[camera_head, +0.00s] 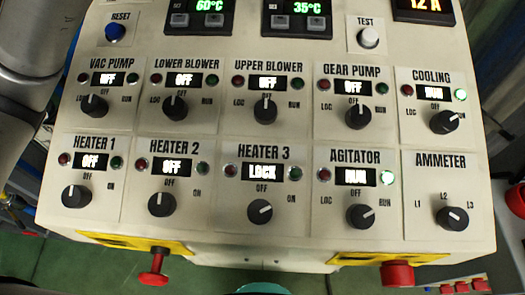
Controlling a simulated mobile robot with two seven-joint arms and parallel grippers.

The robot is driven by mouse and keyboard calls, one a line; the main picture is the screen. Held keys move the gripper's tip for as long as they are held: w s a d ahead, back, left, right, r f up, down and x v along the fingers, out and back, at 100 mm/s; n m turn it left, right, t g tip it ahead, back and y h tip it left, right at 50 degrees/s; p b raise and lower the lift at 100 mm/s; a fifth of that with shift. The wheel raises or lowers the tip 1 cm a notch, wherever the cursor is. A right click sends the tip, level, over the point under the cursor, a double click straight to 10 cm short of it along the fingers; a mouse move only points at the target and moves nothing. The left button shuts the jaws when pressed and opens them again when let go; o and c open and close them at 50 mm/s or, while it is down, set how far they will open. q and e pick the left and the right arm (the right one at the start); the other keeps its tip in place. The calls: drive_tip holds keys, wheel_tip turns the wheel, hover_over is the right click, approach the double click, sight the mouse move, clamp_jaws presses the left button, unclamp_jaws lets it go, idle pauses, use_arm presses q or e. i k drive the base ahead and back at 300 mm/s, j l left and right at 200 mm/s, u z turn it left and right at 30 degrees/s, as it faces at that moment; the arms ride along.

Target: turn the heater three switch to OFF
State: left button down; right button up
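The heater three switch (260,211) is a round black knob in the lower row of the control panel, under the "HEATER 3" label. Its white pointer mark is turned to the upper right, toward the ON label and away from the OFF label above it. The small display (263,172) above it reads "LOCK", with a dark red lamp on its left and a dark green lamp on its right. Part of my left arm shows at the upper left edge, but no fingertips are visible. My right gripper is not in view. Nothing touches the switch.
The heater 2 knob (162,204) is on its left and the agitator knob (360,216) on its right. The upper blower knob (265,111) is above. A red emergency-style button (153,268) and a red knob (397,274) stick out along the lower edge.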

sight(260, 212)
drive_tip(key=k+j, duration=0.35)
drive_tip(key=j, duration=0.15)
drive_tip(key=k+j, duration=0.75)
drive_tip(key=j, duration=0.25)
